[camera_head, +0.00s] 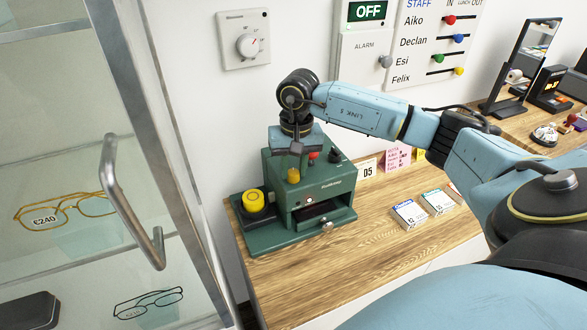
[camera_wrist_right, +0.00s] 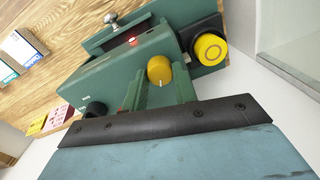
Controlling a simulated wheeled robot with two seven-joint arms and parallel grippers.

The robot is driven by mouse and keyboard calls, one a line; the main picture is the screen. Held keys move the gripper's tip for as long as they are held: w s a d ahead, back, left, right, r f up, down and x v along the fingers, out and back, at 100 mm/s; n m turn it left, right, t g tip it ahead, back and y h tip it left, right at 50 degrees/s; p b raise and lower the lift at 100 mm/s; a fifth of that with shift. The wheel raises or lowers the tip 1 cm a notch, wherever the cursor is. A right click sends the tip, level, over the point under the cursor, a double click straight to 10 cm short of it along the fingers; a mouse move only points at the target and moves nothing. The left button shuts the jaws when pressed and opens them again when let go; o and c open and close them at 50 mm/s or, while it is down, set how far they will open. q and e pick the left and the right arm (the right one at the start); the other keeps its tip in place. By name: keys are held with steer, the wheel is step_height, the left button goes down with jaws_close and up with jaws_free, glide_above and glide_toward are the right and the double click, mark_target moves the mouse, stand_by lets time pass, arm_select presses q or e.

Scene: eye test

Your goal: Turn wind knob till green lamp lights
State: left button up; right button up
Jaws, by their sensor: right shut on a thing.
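A green machine (camera_head: 283,228) stands at the left end of the wooden counter. On its top is a yellow knob (camera_head: 293,175), which also shows in the wrist view (camera_wrist_right: 160,70) with a pale mark on its near edge. My right gripper (camera_head: 294,160) reaches down from above, its fingers shut on the yellow knob; the wrist view shows one finger on each side. A small lamp (camera_head: 309,199) on the front glows red in the wrist view (camera_wrist_right: 131,41). I see no green light. No label names the knob legibly. My left gripper is not in view.
The machine also has a red cap (camera_head: 313,155), a black knob (camera_head: 335,156), a large yellow button (camera_head: 253,200) and a silver knob (camera_head: 327,227) low in front. Small boxes (camera_head: 409,214) lie to the right. A glass cabinet door (camera_head: 150,130) stands close on the left.

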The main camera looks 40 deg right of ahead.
steer(key=m, duration=0.5)
steer(key=shift+m+b, duration=0.3)
steer(key=shift+b, duration=0.05)
steer(key=m, duration=0.6)
steer(key=shift+r+h, duration=0.1)
steer(key=shift+h, duration=0.2)
steer(key=m, duration=0.6)
steer(key=shift+s+m, duration=0.1)
steer(key=shift+m, duration=0.2)
steer(key=m+p, duration=0.1)
steer(key=m, duration=0.5)
steer(key=shift+m+h, duration=0.3)
steer(key=m+p, duration=0.1)
steer(key=m, duration=0.5)
steer(key=shift+a+r, duration=0.1)
steer(key=m+p, duration=0.1)
steer(key=m, duration=0.4)
steer(key=shift+m+p, duration=0.3)
steer(key=shift+p, duration=0.1)
steer(key=m+p, duration=0.2)
steer(key=m, duration=0.3)
steer(key=shift+m+g, duration=0.3)
steer(key=shift+g, duration=0.1)
steer(key=m+p, duration=0.1)
steer(key=m, duration=0.2)
steer(key=m+p, duration=0.2)
steer(key=shift+w+m, duration=0.2)
steer(key=shift+m, duration=0.2)
